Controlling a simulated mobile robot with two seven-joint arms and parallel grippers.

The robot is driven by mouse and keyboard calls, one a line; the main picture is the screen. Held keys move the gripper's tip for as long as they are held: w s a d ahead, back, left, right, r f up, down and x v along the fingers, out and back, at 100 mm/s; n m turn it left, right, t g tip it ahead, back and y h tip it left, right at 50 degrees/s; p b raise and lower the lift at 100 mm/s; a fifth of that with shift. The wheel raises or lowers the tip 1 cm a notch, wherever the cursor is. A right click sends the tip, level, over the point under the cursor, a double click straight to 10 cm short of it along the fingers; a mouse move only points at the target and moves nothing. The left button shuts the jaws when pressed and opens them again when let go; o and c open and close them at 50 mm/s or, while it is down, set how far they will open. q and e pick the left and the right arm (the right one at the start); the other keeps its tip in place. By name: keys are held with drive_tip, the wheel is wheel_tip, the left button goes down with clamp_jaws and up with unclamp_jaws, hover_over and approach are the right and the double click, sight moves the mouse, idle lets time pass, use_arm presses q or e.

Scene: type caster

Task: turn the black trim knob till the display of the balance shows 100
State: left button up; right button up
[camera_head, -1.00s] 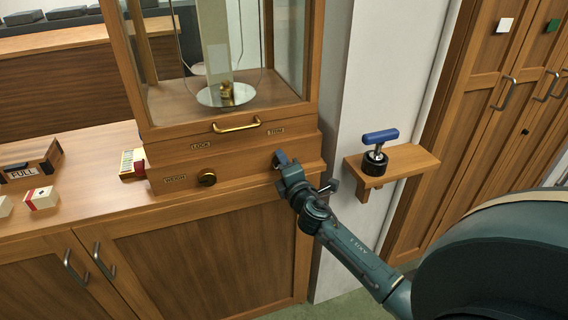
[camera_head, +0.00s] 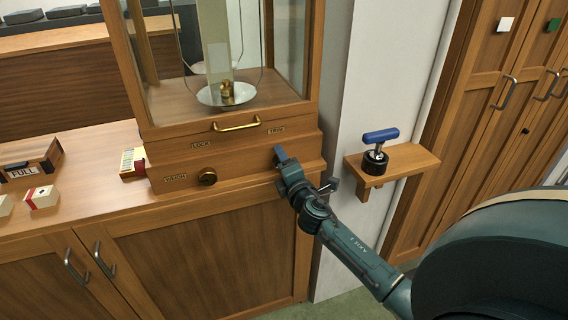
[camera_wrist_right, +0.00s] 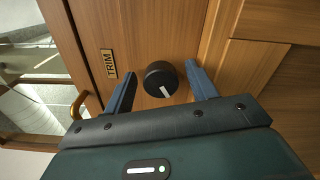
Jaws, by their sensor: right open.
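The black trim knob (camera_wrist_right: 161,78) with a white pointer line sits on the wooden front of the balance (camera_wrist_right: 126,38), beside the TRIM label (camera_wrist_right: 110,64). My right gripper (camera_wrist_right: 163,88) is open, with one finger on each side of the knob. Gaps show between the fingers and the knob. In the head view my right gripper (camera_head: 281,156) is at the right end of the balance base (camera_head: 235,170) and hides the knob. No readable display of the balance shows in either view. My left gripper is out of view.
A blue-handled tool (camera_head: 380,136) stands on a small wall shelf (camera_head: 412,157) to the right. Small boxes (camera_head: 42,197) lie on the counter at left.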

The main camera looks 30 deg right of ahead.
use_arm(q)
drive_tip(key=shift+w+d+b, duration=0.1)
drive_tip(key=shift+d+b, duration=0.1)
drive_tip(key=shift+b, duration=0.45)
use_arm(e)
drive_tip(key=v, duration=1.3)
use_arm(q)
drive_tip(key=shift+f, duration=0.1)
use_arm(e)
drive_tip(key=shift+s+f, duration=0.1)
use_arm(q)
drive_tip(key=p, duration=0.2)
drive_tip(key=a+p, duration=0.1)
drive_tip(key=p, duration=0.1)
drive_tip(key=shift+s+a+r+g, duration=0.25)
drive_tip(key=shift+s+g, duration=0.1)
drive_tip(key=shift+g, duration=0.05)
use_arm(e)
drive_tip(key=s+a+f+m+g+y, duration=0.3)
drive_tip(key=s+a+f+m, duration=0.3)
drive_tip(key=a, duration=0.3)
drive_tip(key=s+a+f+m+g+y, duration=0.3)
drive_tip(key=s+a+f+m+y, duration=0.1)
drive_tip(key=s+a+f+m, duration=0.3)
drive_tip(key=shift+s+a+m+g+y, duration=0.4)
drive_tip(key=shift+s+a+m, duration=0.55)
drive_tip(key=shift+a+m, duration=0.2)
